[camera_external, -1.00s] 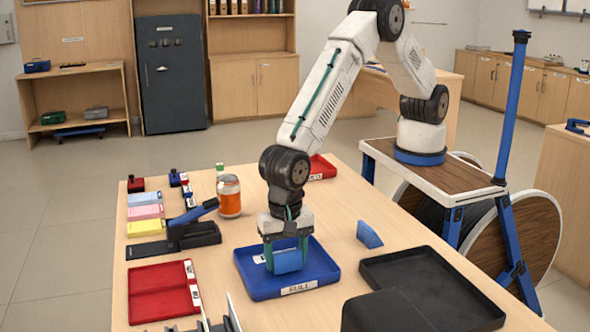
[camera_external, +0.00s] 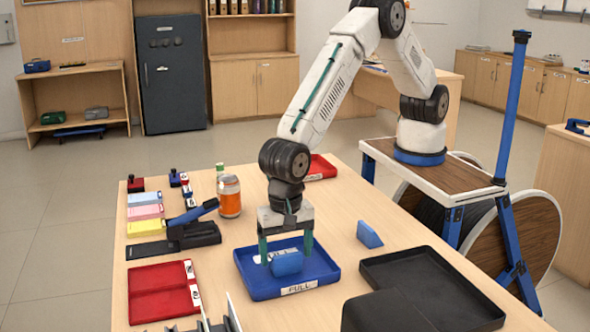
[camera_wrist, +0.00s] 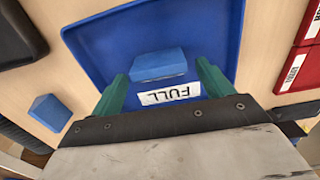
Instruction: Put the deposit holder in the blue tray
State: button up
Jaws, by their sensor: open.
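A blue block-shaped holder (camera_external: 287,264) sits inside the blue tray (camera_external: 325,272), looking slightly tilted; it also shows in the wrist view (camera_wrist: 158,65). The tray carries a white label reading FULL on its front rim. My gripper (camera_external: 286,250) is over the tray with its green fingers spread on either side of the holder, apart from it. In the wrist view the open fingers (camera_wrist: 162,80) frame the holder and a FULL label. A second, similar blue piece (camera_external: 369,235) stands on the table right of the tray.
A black tray (camera_external: 455,285) lies to the right and a red tray (camera_external: 160,305) to the left. A stapler-like black and blue tool (camera_external: 185,232) and an orange jar (camera_external: 229,198) stand behind left. Bare table lies around the blue piece.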

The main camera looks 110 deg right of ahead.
aim_at(286, 255)
notch_tip(286, 255, up, 10)
dwell(0.3)
jog(key=shift+r, duration=0.1)
jog(key=s+d+r+n, duration=0.4)
jog(key=s+d+r, duration=0.4)
jog(key=d+r, duration=0.25)
jog(key=s+d+r+n, duration=0.5)
jog(key=s+d+r, duration=0.35)
jog(key=d, duration=0.35)
jog(key=s+d+n, duration=0.4)
jog(key=s+d, duration=0.1)
jog(key=s, duration=0.6)
jog(key=s+d+n+t, duration=0.1)
jog(key=s+d+n, duration=0.4)
jog(key=s, duration=0.7)
jog(key=shift+s+d+f, duration=0.3)
jog(key=shift+d, duration=0.15)
